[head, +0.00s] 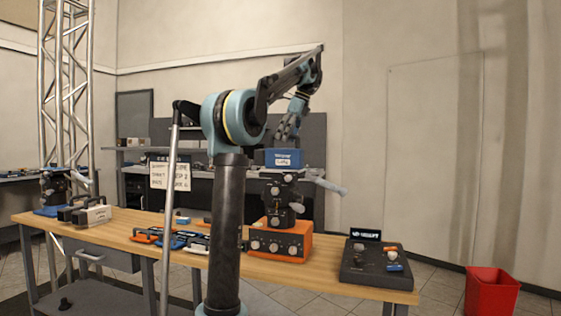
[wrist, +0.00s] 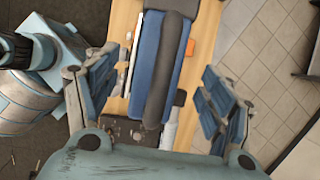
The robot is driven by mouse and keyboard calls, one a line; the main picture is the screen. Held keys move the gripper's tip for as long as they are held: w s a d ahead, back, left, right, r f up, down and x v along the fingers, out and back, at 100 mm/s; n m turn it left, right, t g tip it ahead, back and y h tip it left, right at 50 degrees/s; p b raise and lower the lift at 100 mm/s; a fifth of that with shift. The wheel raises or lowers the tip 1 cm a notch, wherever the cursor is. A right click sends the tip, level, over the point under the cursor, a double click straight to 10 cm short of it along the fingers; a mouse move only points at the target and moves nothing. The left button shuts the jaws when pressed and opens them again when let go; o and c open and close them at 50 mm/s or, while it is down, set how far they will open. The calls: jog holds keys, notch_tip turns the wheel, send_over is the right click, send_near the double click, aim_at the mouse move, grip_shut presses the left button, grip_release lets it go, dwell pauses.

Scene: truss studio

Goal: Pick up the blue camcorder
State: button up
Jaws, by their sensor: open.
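A blue camcorder-like body (head: 292,155) with a pale label sits on top of a black device, above an orange box on the wooden table. In the wrist view the blue body (wrist: 146,62), with a long dark grey bar along its top, lies below and between my fingers. My gripper (head: 290,125) is just above it in the head view, pointing down. In the wrist view my gripper (wrist: 160,72) is open, with one finger on each side of the blue body and visible gaps. Nothing is held. The underside of the blue body is hidden from the wrist.
The orange box (head: 279,242) with knobs stands on the wooden table (head: 135,237). A dark control console (head: 372,266) stands to its right. Several cases lie left of my column. A red bin (head: 491,292) stands on the floor at right. A metal truss (head: 67,90) rises at left.

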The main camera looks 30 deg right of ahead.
aim_at(279, 152)
jog(key=shift+x, duration=3.1)
jog(key=shift+d, duration=0.1)
grip_shut()
jog(key=shift+w, duration=0.1)
